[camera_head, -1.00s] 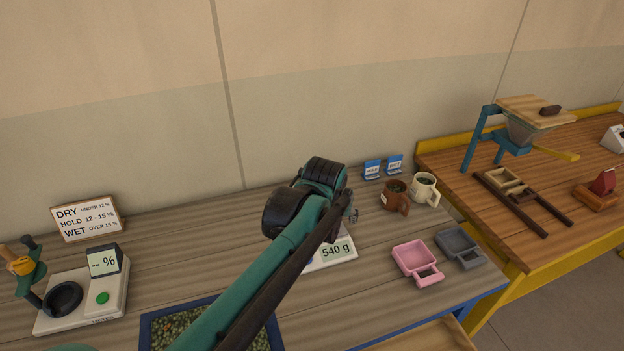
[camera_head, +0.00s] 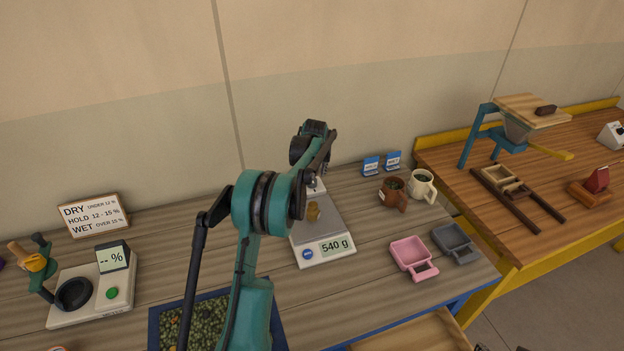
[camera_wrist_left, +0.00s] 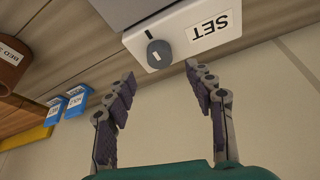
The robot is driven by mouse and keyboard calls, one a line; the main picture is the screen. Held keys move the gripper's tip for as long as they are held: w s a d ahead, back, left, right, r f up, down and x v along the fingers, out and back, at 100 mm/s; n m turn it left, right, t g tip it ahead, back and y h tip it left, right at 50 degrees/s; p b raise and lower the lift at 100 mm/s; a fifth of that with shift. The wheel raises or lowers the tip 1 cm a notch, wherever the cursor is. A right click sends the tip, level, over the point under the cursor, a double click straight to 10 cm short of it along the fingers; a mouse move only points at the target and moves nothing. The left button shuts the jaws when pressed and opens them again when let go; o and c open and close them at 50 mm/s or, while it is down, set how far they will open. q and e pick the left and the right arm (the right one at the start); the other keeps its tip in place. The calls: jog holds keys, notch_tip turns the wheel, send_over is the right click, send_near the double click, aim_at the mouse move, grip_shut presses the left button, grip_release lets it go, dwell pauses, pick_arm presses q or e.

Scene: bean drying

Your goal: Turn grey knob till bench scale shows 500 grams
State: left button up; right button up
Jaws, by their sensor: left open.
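The bench scale (camera_head: 325,245) stands in the middle of the table, and its display (camera_head: 335,246) reads 540 g. A small brown item (camera_head: 314,211) lies on its grey pan. In the left wrist view the round grey knob (camera_wrist_left: 160,53) sits on the scale's white face, beside a SET label (camera_wrist_left: 213,28). My left gripper (camera_wrist_left: 161,82) is open and empty, its fingertips just short of the knob, one to each side. In the head view my left arm covers part of the scale's far end, and the knob is hidden. My right gripper is not in view.
A moisture meter (camera_head: 88,296) stands at the left, below a DRY/HOLD/WET sign (camera_head: 93,214). A blue-rimmed bean tray (camera_head: 153,328) is in front.

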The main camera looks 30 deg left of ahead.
aim_at(312, 180)
pick_arm(q)
jog(key=b+x, duration=0.1)
jog(key=x, duration=0.5)
jog(key=shift+f, duration=0.25)
jog(key=c, duration=1.2)
